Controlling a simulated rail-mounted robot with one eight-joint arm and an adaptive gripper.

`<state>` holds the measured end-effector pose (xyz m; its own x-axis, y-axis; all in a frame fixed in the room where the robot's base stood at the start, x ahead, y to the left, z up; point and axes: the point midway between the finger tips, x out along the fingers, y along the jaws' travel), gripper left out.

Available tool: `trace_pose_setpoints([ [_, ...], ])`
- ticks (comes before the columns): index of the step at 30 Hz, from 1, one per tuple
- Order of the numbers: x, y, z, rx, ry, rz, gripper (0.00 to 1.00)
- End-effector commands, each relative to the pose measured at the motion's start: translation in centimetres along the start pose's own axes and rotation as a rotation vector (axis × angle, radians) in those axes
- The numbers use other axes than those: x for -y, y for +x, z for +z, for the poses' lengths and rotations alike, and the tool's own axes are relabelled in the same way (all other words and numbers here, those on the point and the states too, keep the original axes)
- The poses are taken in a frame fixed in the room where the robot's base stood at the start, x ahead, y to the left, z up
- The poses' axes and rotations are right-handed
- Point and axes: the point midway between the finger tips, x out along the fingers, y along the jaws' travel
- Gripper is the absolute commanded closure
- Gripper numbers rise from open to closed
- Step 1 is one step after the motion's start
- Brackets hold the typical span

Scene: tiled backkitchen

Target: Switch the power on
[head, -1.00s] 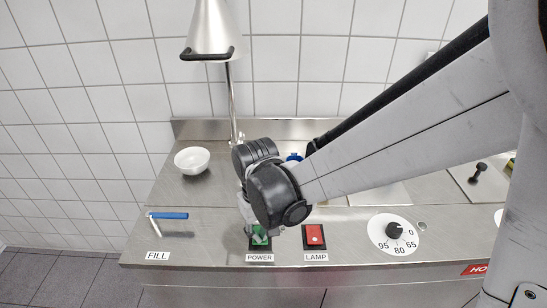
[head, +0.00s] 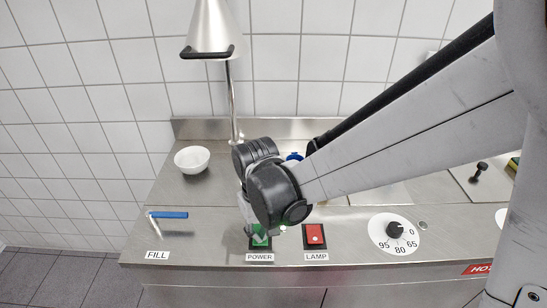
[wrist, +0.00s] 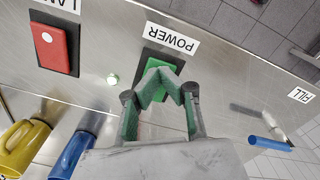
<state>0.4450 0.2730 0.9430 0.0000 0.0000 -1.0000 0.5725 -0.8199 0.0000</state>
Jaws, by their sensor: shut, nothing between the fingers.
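The green power switch (head: 261,242) sits in a dark frame on the steel counter, above the POWER label (head: 260,257). In the wrist view the green switch (wrist: 163,65) shows just beyond my fingertips, which cover part of it. My gripper (head: 257,232) points down at the switch, and its fingers look closed together with nothing between them. It also shows in the wrist view (wrist: 161,82). I cannot tell whether the tips touch the switch.
The red lamp switch (head: 314,236) is close on the right, with a round dial (head: 395,234) beyond. A blue-handled lever (head: 168,215) lies left, above the FILL label. A white bowl (head: 192,160) stands behind it. A hanging lamp shade (head: 211,30) is above.

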Motion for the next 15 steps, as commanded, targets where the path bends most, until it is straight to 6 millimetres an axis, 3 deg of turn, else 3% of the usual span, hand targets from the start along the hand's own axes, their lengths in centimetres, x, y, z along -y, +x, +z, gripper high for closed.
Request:
trace_pose_setpoints([
  [15,0.0,-3.8,0.0,0.000,0.000,0.000,1.00],
])
